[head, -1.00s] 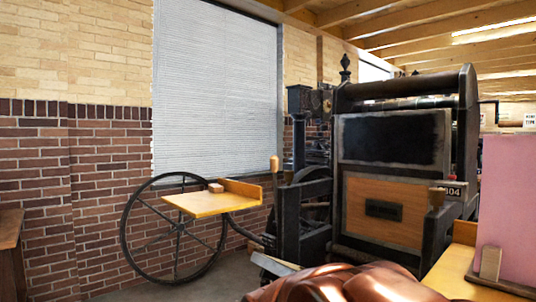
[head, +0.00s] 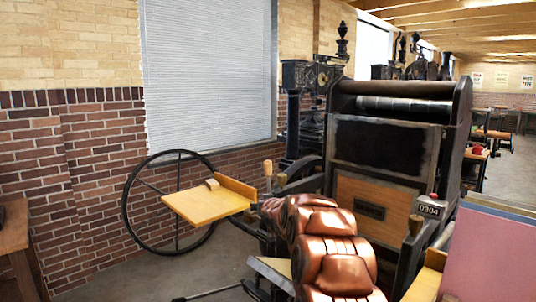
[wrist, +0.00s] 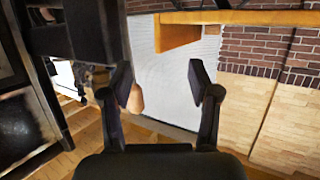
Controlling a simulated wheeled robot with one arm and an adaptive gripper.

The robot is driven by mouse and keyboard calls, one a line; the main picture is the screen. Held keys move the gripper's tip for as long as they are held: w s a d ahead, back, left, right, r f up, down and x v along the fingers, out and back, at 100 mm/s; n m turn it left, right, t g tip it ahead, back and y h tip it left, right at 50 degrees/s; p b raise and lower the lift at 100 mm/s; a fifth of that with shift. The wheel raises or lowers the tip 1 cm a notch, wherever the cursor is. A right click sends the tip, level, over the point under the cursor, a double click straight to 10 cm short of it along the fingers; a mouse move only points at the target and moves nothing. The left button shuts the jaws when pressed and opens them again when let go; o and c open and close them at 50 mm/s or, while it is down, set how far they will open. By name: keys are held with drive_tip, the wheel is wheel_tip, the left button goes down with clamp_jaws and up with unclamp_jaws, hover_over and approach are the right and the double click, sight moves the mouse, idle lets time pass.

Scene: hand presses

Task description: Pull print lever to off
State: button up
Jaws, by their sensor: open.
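The print lever is a dark rod with a pale wooden handle (head: 268,167), standing upright at the left side of the black press (head: 385,142). In the wrist view, a rounded wooden handle (wrist: 136,99) shows beside the left finger, which partly hides it. My gripper (wrist: 162,84) is open, its two black fingers spread wide and nothing gripped. The handle lies towards the left of the gap; I cannot tell whether it touches the finger. In the head view my copper-coloured arm reaches towards the lever, and the gripper is mostly hidden behind it.
A yellow wooden feed board (head: 208,204) with a small block stands left of the lever, in front of a large spoked wheel (head: 130,205). A pink panel (head: 490,255) stands at the right. Open floor (head: 115,285) lies at the lower left.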

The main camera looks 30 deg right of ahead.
sight(269, 170)
drive_tip(key=w+d+r+t+p, duration=0.1)
drive_tip(key=d+r, duration=0.1)
drive_tip(key=r, duration=0.1)
drive_tip(key=w+d+r+t+p, duration=0.1)
drive_tip(key=d+r+p, duration=0.1)
drive_tip(key=d+r, duration=0.1)
drive_tip(key=w+d+r+t+p, duration=0.1)
drive_tip(key=w+d+r+p, duration=0.1)
drive_tip(key=r, duration=0.1)
drive_tip(key=shift+d+n, duration=0.15)
drive_tip(key=shift+n, duration=0.15)
drive_tip(key=shift+r+p+x, duration=0.15)
drive_tip(key=shift+p+x, duration=0.85)
drive_tip(key=shift+x, duration=0.85)
drive_tip(key=shift+r+p+x, duration=0.15)
drive_tip(key=shift+p+x, duration=0.8)
drive_tip(key=shift+x, duration=0.85)
drive_tip(key=shift+w+f, duration=0.2)
drive_tip(key=shift+w, duration=0.05)
clamp_jaws()
